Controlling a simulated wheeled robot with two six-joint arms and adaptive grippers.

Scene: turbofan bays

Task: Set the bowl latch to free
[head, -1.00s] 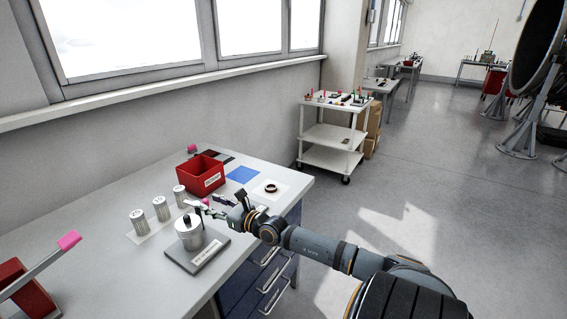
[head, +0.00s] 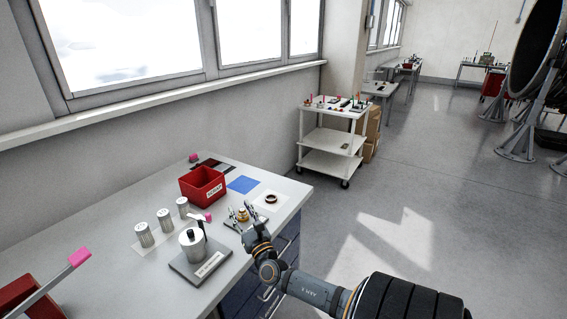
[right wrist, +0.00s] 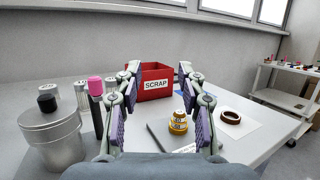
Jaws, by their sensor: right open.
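A metal bowl (head: 193,246) with a dark knob stands on a labelled grey base (head: 211,265). A lever with a pink tip (head: 205,217), which looks like the latch, stands up beside it. In the right wrist view the bowl (right wrist: 50,135) is at left and the pink tip (right wrist: 95,86) stands just left of my left finger. My right gripper (head: 241,210) is open and empty, above the bench to the right of the lever, apart from it in the head view. In the wrist view its spread fingers (right wrist: 159,78) frame the scrap bin. My left gripper is not in view.
A red SCRAP bin (head: 203,186) stands behind. Several metal cylinders (head: 163,221) stand left of it. A brass fitting (right wrist: 178,123) sits on a plate near my fingers, with a dark ring (head: 270,198) beyond. A second pink-ended bar (head: 55,275) is at lower left.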

